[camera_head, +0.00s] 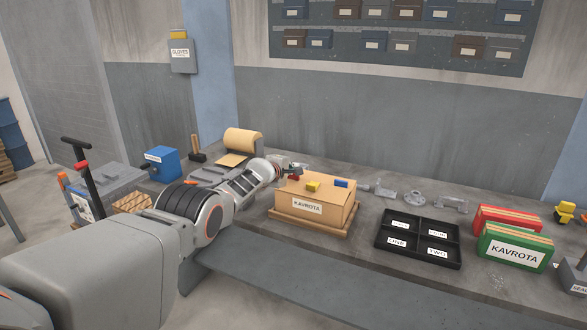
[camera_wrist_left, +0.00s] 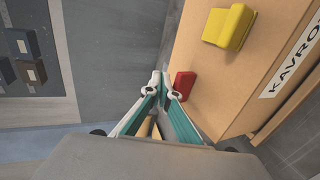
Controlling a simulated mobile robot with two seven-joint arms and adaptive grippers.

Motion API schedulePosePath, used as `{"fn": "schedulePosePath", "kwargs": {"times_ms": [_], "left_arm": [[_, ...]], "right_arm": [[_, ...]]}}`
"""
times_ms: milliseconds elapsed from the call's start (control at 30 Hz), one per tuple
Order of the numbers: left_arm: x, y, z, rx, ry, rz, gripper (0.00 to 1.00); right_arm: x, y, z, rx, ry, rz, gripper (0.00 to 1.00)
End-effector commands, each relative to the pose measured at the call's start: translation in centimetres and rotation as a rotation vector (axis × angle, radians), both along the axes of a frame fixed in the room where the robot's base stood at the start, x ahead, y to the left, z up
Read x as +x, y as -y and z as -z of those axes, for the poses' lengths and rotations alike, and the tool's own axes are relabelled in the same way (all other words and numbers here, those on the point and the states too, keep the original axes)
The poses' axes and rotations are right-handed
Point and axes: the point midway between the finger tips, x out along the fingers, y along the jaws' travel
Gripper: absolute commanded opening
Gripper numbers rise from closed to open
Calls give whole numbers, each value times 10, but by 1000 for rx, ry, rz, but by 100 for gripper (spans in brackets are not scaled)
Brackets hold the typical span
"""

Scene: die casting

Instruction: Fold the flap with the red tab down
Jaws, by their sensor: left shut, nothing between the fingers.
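The cardboard box (camera_head: 283,205) with a KAVROTA label stands on a board on the workbench. Its red tab (camera_head: 293,178) is at the left end of the top. The yellow tab (camera_head: 312,187) sits near the front and the blue tab (camera_head: 341,183) at the right. The box top looks about flat, but my gripper partly covers the red tab's end. My left gripper (camera_head: 297,168) is shut and empty just above the red tab's end. In the left wrist view its fingertips (camera_wrist_left: 161,80) are beside the red tab (camera_wrist_left: 185,86); contact is unclear. My right gripper is not in view.
A black divided tray (camera_head: 377,243) lies right of the box, with green (camera_head: 515,247) and red (camera_head: 511,216) KAVROTA bins beyond it. Grey metal parts (camera_head: 414,197) lie behind the tray. A paper roll (camera_head: 242,140) and a blue box (camera_head: 162,164) stand to the left.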

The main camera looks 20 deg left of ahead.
Motion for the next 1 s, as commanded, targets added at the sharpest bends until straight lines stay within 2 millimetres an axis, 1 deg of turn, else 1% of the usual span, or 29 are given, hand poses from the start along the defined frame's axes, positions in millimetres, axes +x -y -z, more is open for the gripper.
{"fn": "schedulePosePath", "kwargs": {"times_ms": [467,833,1000], "left_arm": [[0,0,0,0,0,0,0],[0,0,-15,0,1,0,0],[0,0,-17,0,0,0,0]], "right_arm": [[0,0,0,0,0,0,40],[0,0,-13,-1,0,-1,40],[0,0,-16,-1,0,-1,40]]}}
